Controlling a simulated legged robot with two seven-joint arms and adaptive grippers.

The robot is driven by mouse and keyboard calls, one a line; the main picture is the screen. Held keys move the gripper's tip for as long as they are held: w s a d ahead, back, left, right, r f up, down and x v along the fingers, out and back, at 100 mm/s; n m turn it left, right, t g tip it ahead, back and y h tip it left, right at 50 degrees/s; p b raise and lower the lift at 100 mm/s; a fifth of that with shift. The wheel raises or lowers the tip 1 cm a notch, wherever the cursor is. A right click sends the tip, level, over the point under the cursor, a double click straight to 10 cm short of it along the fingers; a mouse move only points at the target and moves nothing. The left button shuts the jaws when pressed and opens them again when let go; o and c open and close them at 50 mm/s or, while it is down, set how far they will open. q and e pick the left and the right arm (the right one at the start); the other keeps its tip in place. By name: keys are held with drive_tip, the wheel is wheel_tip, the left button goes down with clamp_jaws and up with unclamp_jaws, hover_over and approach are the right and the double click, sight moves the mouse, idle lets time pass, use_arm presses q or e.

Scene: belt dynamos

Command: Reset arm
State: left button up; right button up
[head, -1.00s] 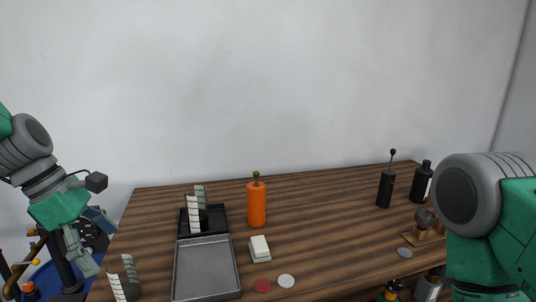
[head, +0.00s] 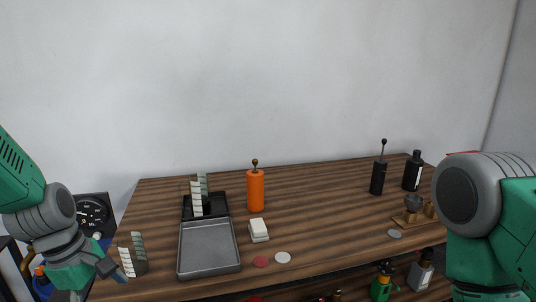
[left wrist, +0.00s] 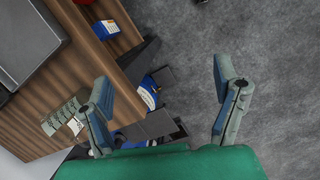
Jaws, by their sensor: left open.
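My left arm comes in at the left edge of the head view. Its gripper (head: 82,284) hangs low beside the table's left front corner, partly cut off by the bottom edge. The wooden table (head: 310,215) shows left of the fingers there. My right arm shows at the right edge of the head view; its gripper is out of view.
A small striped rack (head: 132,254) stands at the table's left front, near my left arm. Right of it are a grey tray (head: 209,272), an orange bottle (head: 256,190) and a white block (head: 258,230). A dial gauge (head: 92,213) is beyond the left edge. The table's middle is clear.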

use_arm(q)
drive_tip(key=s+f+m+y+b, duration=0.15)
drive_tip(key=s+f+m, duration=0.3)
drive_tip(key=f, duration=0.55)
drive_tip(key=s+f+m+y+b, duration=0.1)
drive_tip(key=s+f+m+b, duration=0.25)
drive_tip(key=s+f, duration=0.45)
drive_tip(key=s+d+f+m+b, duration=0.2)
drive_tip(key=s+d+f+m, duration=0.1)
drive_tip(key=s+f+m, duration=0.6)
wheel_tip(320, 180, down, 3)
drive_tip(key=shift+s+f+m, duration=0.1)
drive_tip(key=shift+s+m, duration=0.3)
drive_tip(key=shift+s, duration=0.3)
drive_tip(key=shift+w+a+f, duration=0.1)
drive_tip(key=shift+a+f, duration=0.05)
drive_tip(key=shift+a, duration=0.15)
drive_tip(key=shift+d, duration=0.25)
